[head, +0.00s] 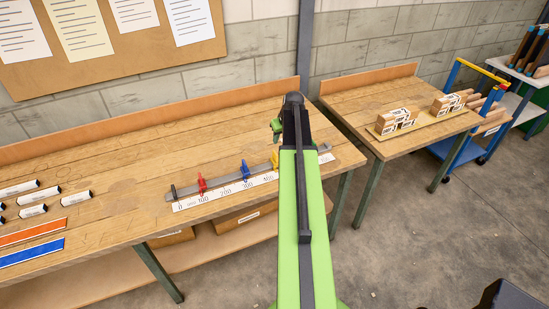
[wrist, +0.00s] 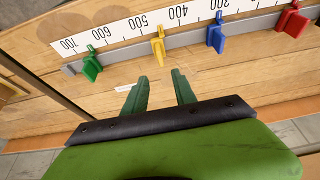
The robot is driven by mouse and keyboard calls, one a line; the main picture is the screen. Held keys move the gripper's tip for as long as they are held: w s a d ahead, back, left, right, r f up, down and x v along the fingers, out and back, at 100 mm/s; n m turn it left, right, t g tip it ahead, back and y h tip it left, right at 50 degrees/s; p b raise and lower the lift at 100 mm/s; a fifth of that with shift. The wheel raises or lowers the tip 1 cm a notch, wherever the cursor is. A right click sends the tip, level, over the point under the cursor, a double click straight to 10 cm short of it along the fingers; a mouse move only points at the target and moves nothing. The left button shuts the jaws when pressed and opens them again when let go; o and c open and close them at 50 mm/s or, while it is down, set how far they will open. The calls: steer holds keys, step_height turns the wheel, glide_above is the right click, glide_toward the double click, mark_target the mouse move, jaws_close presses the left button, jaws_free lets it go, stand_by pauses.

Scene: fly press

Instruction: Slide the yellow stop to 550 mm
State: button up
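The yellow stop (wrist: 158,46) sits on a grey rail beside a white scale, which appears upside down in the wrist view. It stands between the 400 and 500 marks, roughly at 450. In the head view the yellow stop (head: 275,159) shows just left of my arm. My gripper (wrist: 160,76) is open and empty, its two green fingers apart. The yellow stop is just beyond the fingertips, in line with the gap, and they do not appear to touch it. My arm hides part of the rail in the head view.
On the same rail are a green stop (wrist: 91,66) between 600 and 700, a blue stop (wrist: 215,38) and a red stop (wrist: 291,22). Another table (head: 365,95) with stacked blocks stands right.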

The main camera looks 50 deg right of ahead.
mark_target(275, 153)
steer(key=b+x, duration=1.3)
steer(key=x, duration=0.3)
steer(key=shift+a+b, duration=0.1)
steer(key=shift+b, duration=0.25)
steer(key=shift+c, duration=0.3)
jaws_close()
